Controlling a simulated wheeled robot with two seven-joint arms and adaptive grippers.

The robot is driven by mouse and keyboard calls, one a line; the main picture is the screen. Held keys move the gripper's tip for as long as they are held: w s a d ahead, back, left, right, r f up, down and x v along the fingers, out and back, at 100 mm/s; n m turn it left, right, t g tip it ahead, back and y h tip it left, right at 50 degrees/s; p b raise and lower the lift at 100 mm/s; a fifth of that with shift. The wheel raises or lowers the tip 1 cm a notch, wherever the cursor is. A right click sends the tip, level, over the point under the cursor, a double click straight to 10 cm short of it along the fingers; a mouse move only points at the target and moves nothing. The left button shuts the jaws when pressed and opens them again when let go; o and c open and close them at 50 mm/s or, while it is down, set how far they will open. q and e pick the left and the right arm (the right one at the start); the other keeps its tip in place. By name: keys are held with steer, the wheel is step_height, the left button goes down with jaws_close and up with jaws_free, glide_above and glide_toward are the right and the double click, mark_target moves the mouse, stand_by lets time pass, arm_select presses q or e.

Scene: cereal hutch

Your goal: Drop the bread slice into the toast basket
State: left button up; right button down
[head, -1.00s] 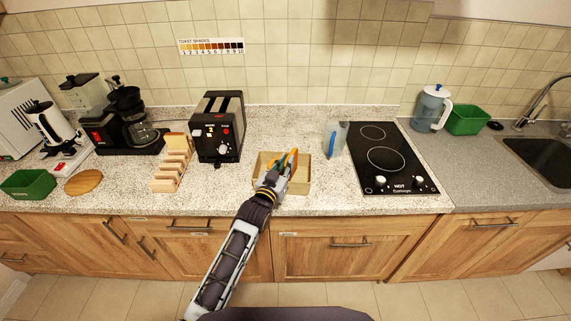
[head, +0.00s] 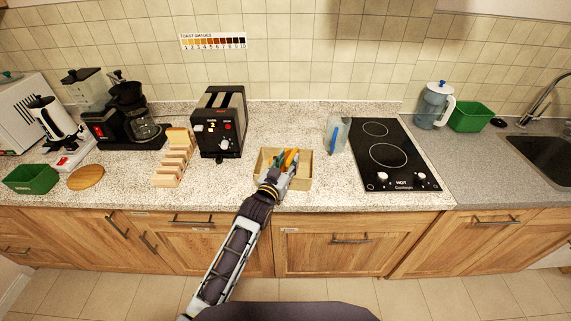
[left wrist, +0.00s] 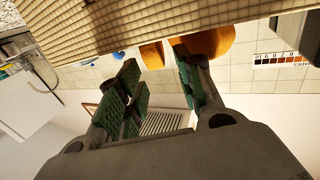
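The orange-brown bread slice (head: 294,157) is beside the fingers, within the basket's outline. In the left wrist view the bread slice (left wrist: 212,42) shows past the right finger, close to the basket's woven wall (left wrist: 120,22). Its lower edge is hidden. My right gripper is not in view.
A wooden rack (head: 172,169) and a black toaster (head: 219,125) stand left of the basket. A clear container (head: 337,135) and the black cooktop (head: 390,155) are to its right. The counter in front of the basket is a narrow strip.

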arm_select(q)
steer(key=shift+r, duration=0.1)
steer(key=r+b+v, duration=0.1)
steer(key=v, duration=1.1)
stand_by(0.5)
stand_by(0.5)
steer(key=shift+a+f, duration=0.1)
